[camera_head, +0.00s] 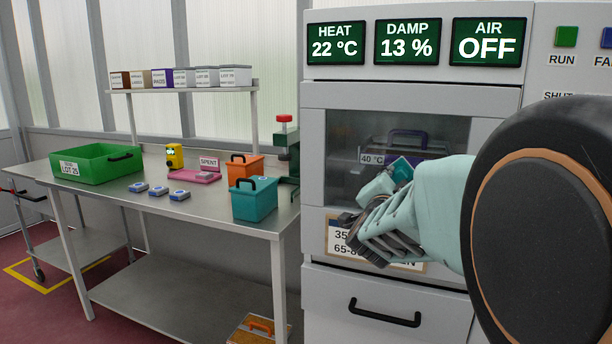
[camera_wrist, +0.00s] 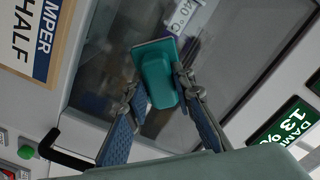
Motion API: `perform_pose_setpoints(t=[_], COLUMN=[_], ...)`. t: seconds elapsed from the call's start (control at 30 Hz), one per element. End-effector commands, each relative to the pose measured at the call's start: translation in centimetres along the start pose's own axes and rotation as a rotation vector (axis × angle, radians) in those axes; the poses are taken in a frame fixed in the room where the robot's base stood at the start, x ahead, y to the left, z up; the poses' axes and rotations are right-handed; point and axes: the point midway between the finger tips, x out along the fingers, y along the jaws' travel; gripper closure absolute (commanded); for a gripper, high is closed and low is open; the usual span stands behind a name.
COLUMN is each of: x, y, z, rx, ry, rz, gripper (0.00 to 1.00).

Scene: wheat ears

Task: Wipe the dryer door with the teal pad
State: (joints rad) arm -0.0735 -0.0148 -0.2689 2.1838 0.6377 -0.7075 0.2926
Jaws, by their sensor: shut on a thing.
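The dryer door (camera_head: 345,128) is a pale grey panel with a dark window, and the window also fills much of the wrist view (camera_wrist: 100,75). My gripper (camera_head: 392,187) is in front of the window. In the wrist view my gripper (camera_wrist: 158,88) is shut on the teal pad (camera_wrist: 158,75), its fingers on either side of the pad's block. The pad's flat side faces the window; I cannot tell whether it touches the glass. In the head view the pad (camera_head: 402,170) is mostly hidden by my gripper.
Behind the glass is a container with a purple handle (camera_head: 408,135) and a "40 °C" label. Below the window are a printed card (camera_head: 338,240) and a drawer with a black handle (camera_head: 385,313). At left, a metal table (camera_head: 130,210) carries a green crate (camera_head: 95,165), an orange bin (camera_head: 245,167) and a teal bin (camera_head: 255,203).

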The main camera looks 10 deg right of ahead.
Motion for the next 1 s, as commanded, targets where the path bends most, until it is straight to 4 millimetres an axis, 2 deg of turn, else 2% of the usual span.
perform_pose_setpoints(t=[0.37,0.7,1.0], x=[0.1,0.1,0.0], y=[-1.1,-3.0,-3.1], z=[1.0,3.0,3.2], rx=[0.0,-0.001,0.0], ry=[0.0,-0.001,0.001], rz=[-0.001,-0.001,0.0], gripper=[0.97,0.97,0.97])
